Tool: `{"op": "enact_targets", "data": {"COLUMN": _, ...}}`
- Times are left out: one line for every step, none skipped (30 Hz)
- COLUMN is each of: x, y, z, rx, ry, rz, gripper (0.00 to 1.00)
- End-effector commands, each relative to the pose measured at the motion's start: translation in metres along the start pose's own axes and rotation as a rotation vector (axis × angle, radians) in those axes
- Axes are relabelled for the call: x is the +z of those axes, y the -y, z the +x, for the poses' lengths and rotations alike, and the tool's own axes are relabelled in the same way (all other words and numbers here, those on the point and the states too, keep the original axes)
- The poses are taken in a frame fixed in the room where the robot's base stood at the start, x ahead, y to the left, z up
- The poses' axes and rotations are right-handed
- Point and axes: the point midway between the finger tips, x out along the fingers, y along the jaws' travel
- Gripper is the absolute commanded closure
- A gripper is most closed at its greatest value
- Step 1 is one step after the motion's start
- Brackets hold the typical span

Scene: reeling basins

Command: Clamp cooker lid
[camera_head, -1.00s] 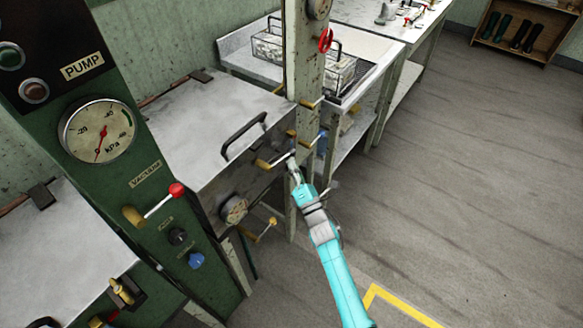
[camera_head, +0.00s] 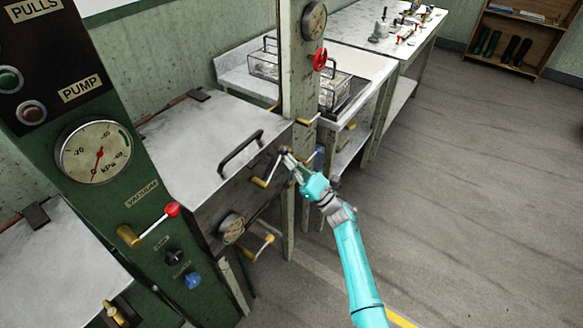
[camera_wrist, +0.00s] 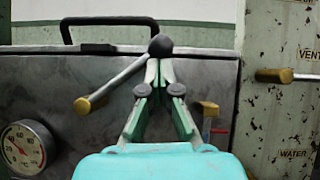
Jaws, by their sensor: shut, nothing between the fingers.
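The grey cooker lid (camera_head: 195,125), with a black bar handle (camera_head: 240,152), lies flat and closed on the cooker. The handle also shows in the wrist view (camera_wrist: 108,21). On the cooker's front is a clamp lever with a brass hub (camera_head: 259,183) and a steel rod rising up and right to a black ball (camera_wrist: 160,46). The hub shows lower left in the wrist view (camera_wrist: 88,103). My gripper (camera_head: 288,158) is shut and empty, its fingertips (camera_wrist: 159,64) right under the ball. I cannot tell whether they touch it.
A green panel (camera_head: 125,170) with a gauge and a red-knobbed vacuum lever (camera_head: 150,225) stands left. A post (camera_head: 300,75) with a red handwheel (camera_head: 320,60) and valve levers stands right of the lid. A dial (camera_wrist: 22,147) is low on the cooker front. The floor at right is clear.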

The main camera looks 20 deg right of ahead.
Motion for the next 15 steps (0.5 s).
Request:
{"op": "enact_targets", "data": {"x": 0.004, "y": 0.000, "z": 0.003, "rx": 0.026, "ry": 0.001, "rz": -0.036, "gripper": 1.00}}
{"op": "enact_targets", "data": {"x": 0.006, "y": -0.001, "z": 0.005, "rx": 0.043, "ry": 0.002, "rz": -0.060, "gripper": 1.00}}
{"op": "enact_targets", "data": {"x": 0.009, "y": -0.003, "z": 0.007, "rx": 0.065, "ry": 0.001, "rz": -0.090, "gripper": 1.00}}
{"op": "enact_targets", "data": {"x": 0.011, "y": -0.004, "z": 0.008, "rx": 0.082, "ry": 0.002, "rz": -0.115, "gripper": 1.00}}
{"op": "enact_targets", "data": {"x": 0.013, "y": -0.004, "z": 0.010, "rx": 0.097, "ry": 0.002, "rz": -0.138, "gripper": 1.00}}
{"op": "enact_targets", "data": {"x": 0.016, "y": -0.006, "z": 0.011, "rx": 0.120, "ry": 0.002, "rz": -0.168, "gripper": 1.00}}
{"op": "enact_targets", "data": {"x": 0.018, "y": -0.007, "z": 0.012, "rx": 0.136, "ry": 0.001, "rz": -0.192, "gripper": 1.00}}
{"op": "enact_targets", "data": {"x": 0.019, "y": -0.009, "z": 0.013, "rx": 0.152, "ry": 0.000, "rz": -0.214, "gripper": 1.00}}
{"op": "enact_targets", "data": {"x": 0.021, "y": -0.011, "z": 0.015, "rx": 0.175, "ry": 0.001, "rz": -0.245, "gripper": 1.00}}
{"op": "enact_targets", "data": {"x": 0.023, "y": -0.013, "z": 0.016, "rx": 0.191, "ry": 0.000, "rz": -0.268, "gripper": 1.00}}
{"op": "enact_targets", "data": {"x": 0.025, "y": -0.014, "z": 0.018, "rx": 0.208, "ry": 0.001, "rz": -0.291, "gripper": 1.00}}
{"op": "enact_targets", "data": {"x": 0.027, "y": -0.017, "z": 0.020, "rx": 0.230, "ry": 0.001, "rz": -0.323, "gripper": 1.00}}
{"op": "enact_targets", "data": {"x": 0.029, "y": -0.018, "z": 0.021, "rx": 0.246, "ry": 0.001, "rz": -0.345, "gripper": 1.00}}
{"op": "enact_targets", "data": {"x": 0.030, "y": -0.020, "z": 0.022, "rx": 0.264, "ry": 0.001, "rz": -0.368, "gripper": 1.00}}
{"op": "enact_targets", "data": {"x": 0.033, "y": -0.022, "z": 0.023, "rx": 0.284, "ry": 0.001, "rz": -0.398, "gripper": 1.00}}
